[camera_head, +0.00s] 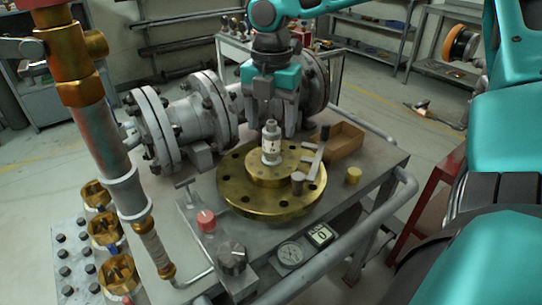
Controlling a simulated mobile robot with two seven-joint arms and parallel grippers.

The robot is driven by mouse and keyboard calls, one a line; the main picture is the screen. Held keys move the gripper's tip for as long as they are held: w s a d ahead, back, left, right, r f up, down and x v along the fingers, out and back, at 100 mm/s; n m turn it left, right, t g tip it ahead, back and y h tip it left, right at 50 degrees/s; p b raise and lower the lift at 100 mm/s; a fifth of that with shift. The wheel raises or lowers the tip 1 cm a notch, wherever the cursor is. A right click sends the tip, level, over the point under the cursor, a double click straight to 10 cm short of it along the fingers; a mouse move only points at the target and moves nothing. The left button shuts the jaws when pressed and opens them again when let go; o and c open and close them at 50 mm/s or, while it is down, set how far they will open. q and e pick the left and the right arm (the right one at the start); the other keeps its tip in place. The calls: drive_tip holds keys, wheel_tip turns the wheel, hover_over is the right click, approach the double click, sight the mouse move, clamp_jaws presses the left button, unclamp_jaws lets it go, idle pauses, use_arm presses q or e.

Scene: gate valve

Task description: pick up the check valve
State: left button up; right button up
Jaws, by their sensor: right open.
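The check valve (271,148), a small pale grey metal body with a label and a narrower top, stands upright on the raised hub of a round brass flange (232,190). My right gripper (270,112), teal with grey fingers, points down just behind and above the check valve. Its fingers are apart, with nothing seen held between them. The check valve's top overlaps the space below the gripper in the picture, so I cannot tell whether they touch. My left gripper is not in view.
A large grey flanged pipe body (190,118) lies behind the brass flange. A grey lever (314,165) stands close right of the check valve, with an open brown box (345,141) beyond. A thick pipe (95,140) rises at left. A gauge (290,253) is in front.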

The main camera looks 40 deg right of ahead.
sight(271, 143)
drive_tip(key=f, duration=0.3)
drive_tip(key=f+b, duration=0.1)
drive_tip(key=f, duration=0.2)
drive_tip(key=shift+w+d, duration=0.15)
drive_tip(key=shift+w, duration=0.05)
drive_tip(key=shift+c, duration=0.4)
clamp_jaws()
